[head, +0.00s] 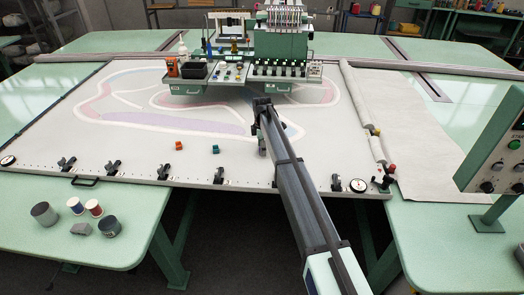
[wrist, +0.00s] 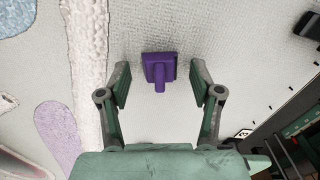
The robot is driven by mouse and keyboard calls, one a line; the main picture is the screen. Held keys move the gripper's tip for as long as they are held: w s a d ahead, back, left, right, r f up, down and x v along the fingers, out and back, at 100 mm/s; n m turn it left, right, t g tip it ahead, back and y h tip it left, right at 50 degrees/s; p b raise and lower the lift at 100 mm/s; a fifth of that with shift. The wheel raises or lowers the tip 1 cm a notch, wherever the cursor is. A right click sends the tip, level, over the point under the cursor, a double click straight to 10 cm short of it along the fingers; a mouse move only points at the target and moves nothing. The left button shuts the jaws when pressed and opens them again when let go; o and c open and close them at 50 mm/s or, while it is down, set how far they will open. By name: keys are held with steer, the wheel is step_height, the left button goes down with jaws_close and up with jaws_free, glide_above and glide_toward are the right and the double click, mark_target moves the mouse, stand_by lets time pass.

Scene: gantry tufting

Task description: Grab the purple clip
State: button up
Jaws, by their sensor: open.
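The purple clip (wrist: 160,68) lies on the pale cloth in the wrist view, its narrow stem pointing toward my gripper. My gripper (wrist: 160,84) is open, with one finger on either side of the clip and a visible gap at each side. Nothing is held. In the head view my gripper (head: 262,147) hangs over the front part of the cloth at the end of my arm. I cannot make out the purple clip in the head view; my arm or gripper probably hides it.
An orange clip (head: 179,146) and a teal clip (head: 215,149) lie on the cloth to the left. Black clamps (head: 219,175) line the frame's front edge. A green tufting machine (head: 280,48) stands behind. A rolled cloth (head: 362,110) lies to the right. Cups and spools (head: 76,206) stand front left.

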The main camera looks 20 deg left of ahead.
steer(key=c, duration=1.2)
steer(key=shift+o, duration=0.2)
steer(key=shift+r, duration=0.15)
